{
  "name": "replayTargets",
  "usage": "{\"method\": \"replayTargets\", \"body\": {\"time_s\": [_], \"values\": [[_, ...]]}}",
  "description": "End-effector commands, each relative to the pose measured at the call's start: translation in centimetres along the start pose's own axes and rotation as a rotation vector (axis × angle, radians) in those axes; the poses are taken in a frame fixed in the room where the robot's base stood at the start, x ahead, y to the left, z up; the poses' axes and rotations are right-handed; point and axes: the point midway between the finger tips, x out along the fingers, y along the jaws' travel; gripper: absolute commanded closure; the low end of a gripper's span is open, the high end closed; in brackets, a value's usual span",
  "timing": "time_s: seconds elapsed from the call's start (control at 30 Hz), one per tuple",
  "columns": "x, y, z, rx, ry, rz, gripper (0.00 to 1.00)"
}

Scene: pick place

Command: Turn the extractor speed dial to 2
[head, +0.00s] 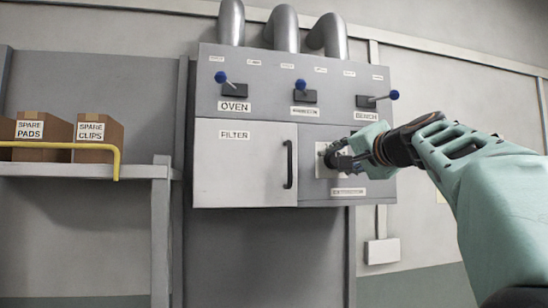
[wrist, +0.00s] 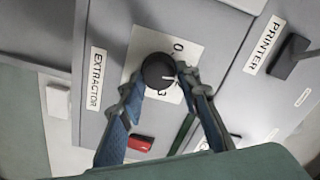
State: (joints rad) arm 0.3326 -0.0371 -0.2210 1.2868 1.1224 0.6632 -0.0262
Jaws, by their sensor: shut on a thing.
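The extractor dial (wrist: 155,70) is a round black knob on a white plate (wrist: 135,60) on the grey panel, beside the EXTRACTOR label (wrist: 96,78). A 0 shows above right of it and a 3 below it. Its white pointer line faces right, toward one finger. Any digits there are hidden by that finger. My gripper (wrist: 160,82) has its two blue-padded fingers closed on either side of the knob. In the head view my gripper (head: 338,158) is at the white dial plate (head: 321,168) and hides most of the knob.
Above are blue-tipped levers labelled OVEN (head: 234,90), a blurred middle one (head: 304,96) and BENCH (head: 376,99). The FILTER door (head: 235,165) with a black handle (head: 289,164) is left. A red part (wrist: 140,142) shows between my fingers. Boxes (head: 98,133) sit on a shelf.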

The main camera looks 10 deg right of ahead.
Motion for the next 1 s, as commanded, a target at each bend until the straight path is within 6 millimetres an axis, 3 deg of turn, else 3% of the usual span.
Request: {"method": "replayTargets", "body": {"time_s": [0.5,1.0], "values": [[-0.08,-0.08,-0.17,0.421,0.003,-0.003,0.94],[-0.07,0.1,-0.12,0.563,0.004,-0.003,0.94]]}}
